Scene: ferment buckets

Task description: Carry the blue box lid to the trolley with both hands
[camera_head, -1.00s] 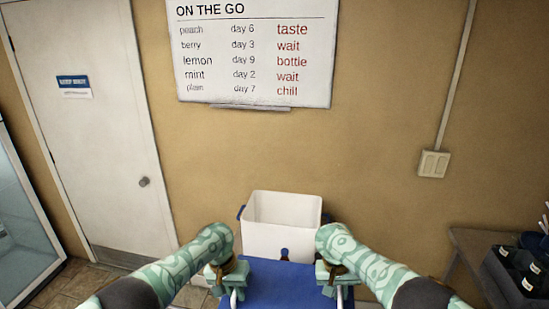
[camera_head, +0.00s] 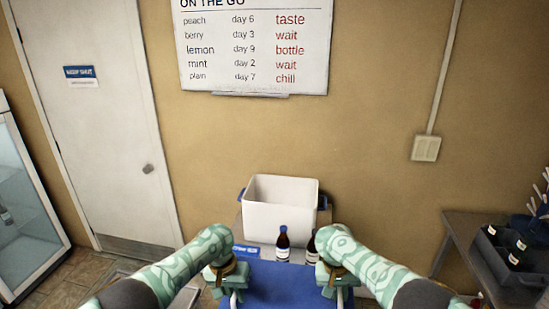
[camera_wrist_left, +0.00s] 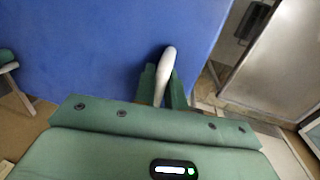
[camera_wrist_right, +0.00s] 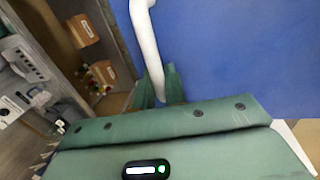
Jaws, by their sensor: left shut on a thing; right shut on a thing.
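The blue box lid (camera_head: 285,284) is held in front of me at the bottom of the head view. It fills much of the left wrist view (camera_wrist_left: 90,50) and the right wrist view (camera_wrist_right: 225,50). My left gripper (camera_head: 236,292) is shut on a white handle (camera_wrist_left: 167,62) at the lid's left side. My right gripper (camera_head: 338,292) is shut on another white handle (camera_wrist_right: 146,40) at its right side. The lid's near edge is out of the head view. I cannot make out the trolley with certainty.
An open white box (camera_head: 280,208) with blue side handles stands ahead, beyond the lid. Two dark bottles (camera_head: 282,246) (camera_head: 311,246) stand before it. A table (camera_head: 460,228) with a dark bottle crate (camera_head: 505,262) is at right. A glass-fronted cabinet (camera_head: 25,215) and door (camera_head: 90,120) are at left.

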